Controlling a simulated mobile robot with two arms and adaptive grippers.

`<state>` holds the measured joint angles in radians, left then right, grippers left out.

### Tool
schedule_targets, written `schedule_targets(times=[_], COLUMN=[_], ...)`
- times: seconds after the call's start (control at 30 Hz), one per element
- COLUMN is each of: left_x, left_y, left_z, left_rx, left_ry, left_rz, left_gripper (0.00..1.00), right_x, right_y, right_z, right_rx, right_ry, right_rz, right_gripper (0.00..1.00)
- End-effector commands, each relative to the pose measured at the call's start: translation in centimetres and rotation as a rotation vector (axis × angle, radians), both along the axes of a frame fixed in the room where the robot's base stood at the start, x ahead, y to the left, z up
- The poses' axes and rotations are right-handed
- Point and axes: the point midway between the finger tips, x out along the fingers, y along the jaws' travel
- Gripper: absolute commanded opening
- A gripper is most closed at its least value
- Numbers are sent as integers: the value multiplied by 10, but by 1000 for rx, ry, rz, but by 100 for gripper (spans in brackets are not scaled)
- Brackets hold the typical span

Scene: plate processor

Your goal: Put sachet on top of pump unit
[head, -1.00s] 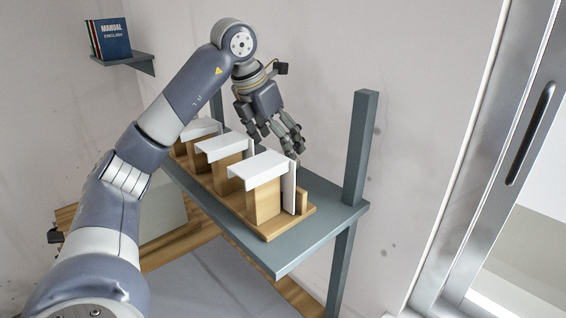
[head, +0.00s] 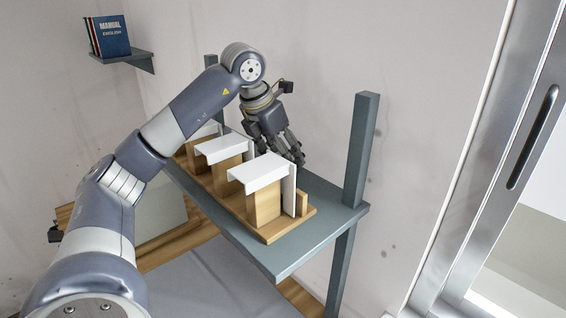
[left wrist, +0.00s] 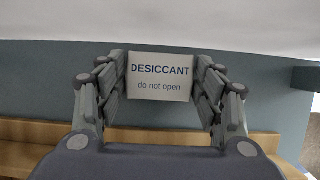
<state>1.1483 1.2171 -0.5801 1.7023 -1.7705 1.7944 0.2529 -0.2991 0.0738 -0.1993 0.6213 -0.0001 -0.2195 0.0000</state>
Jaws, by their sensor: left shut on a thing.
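The sachet (left wrist: 160,77) is a white packet marked "DESICCANT do not open", seen in the left wrist view. My left gripper (left wrist: 162,88) is shut on it, with fingers at its left and right edges. In the head view my left gripper (head: 292,153) points down behind the row of white-topped wooden holders on the grey-blue shelf. The sachet cannot be made out there. I cannot tell which thing is the pump unit. My right gripper is not in view.
White-topped holders (head: 258,172) stand on a wooden base (head: 281,230) on the grey-blue shelf (head: 335,213). A grey-blue post (head: 361,150) rises at the shelf's right. A blue manual (head: 113,36) stands on a small wall shelf. The shelf's right end is clear.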

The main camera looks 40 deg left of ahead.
Motion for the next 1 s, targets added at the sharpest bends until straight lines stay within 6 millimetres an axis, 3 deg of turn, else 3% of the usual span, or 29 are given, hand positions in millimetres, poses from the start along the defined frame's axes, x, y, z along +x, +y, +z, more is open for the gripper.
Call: schedule_targets(times=[0.37, 1.0], left_x=[1, 0], left_y=[0, 0], left_z=[10, 93], left_rx=[-1, 0], left_ry=[-4, -2], left_rz=[0, 1], left_gripper=[37, 37], right_x=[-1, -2], right_y=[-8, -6], right_z=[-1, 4], right_rx=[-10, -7], right_ry=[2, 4], right_rz=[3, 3], right_gripper=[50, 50])
